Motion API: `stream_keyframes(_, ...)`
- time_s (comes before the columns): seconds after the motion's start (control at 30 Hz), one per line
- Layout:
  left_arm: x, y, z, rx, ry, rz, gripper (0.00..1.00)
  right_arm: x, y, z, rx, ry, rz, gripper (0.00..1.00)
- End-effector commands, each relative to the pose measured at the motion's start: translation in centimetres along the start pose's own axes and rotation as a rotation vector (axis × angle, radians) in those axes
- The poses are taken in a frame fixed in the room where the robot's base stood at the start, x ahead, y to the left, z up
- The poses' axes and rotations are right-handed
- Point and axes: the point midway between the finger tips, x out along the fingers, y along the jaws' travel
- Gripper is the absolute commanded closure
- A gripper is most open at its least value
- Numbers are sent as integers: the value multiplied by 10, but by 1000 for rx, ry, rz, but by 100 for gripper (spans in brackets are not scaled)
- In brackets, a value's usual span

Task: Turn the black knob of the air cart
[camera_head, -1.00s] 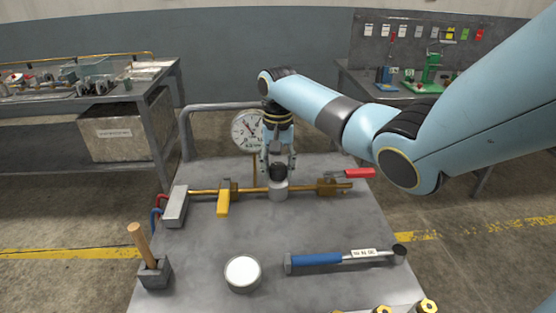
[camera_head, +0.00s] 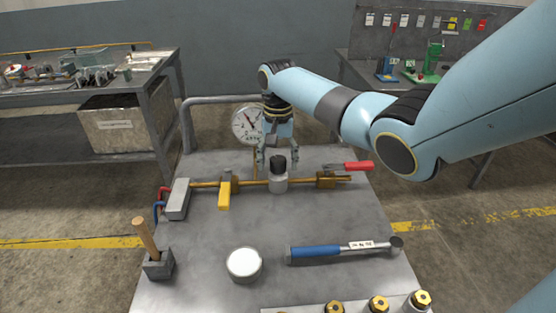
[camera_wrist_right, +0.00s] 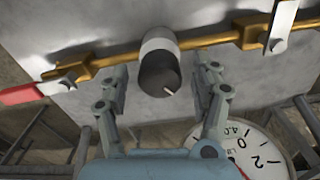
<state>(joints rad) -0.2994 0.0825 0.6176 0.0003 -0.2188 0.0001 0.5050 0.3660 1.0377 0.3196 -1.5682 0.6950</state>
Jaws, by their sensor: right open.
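The black knob (camera_head: 278,161) sits on top of a pale round valve body (camera_head: 278,184) on the brass pipe of the grey cart top. In the right wrist view the knob (camera_wrist_right: 158,71) shows its dark end with a short white mark near its edge. My right gripper (camera_head: 278,166) comes from behind and above. Its jaws are open, one finger on each side of the knob. In the wrist view a gap shows between the knob and each finger of the gripper (camera_wrist_right: 161,78). My left gripper is not in view.
A pressure gauge (camera_head: 247,124) stands behind the pipe, close to my right gripper. A yellow lever (camera_head: 224,194) is left of the knob, a red lever (camera_head: 358,167) right.

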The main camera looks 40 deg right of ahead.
Motion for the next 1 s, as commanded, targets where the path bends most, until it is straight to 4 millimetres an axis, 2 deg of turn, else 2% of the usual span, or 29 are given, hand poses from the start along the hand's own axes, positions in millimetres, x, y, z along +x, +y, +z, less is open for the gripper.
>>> stream_keyframes(0.17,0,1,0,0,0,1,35,-27,0,-1,-2,5,-2,35)
stream_keyframes(0.4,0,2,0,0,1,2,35,-82,0,-2,-1,5,-2,35)
stream_keyframes(0.53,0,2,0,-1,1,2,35,-103,0,-1,0,4,-2,35)
stream_keyframes(0.7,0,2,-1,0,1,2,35,-116,0,-1,0,2,-1,35)
stream_keyframes(1.0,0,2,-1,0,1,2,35,-117,0,0,0,2,0,35)
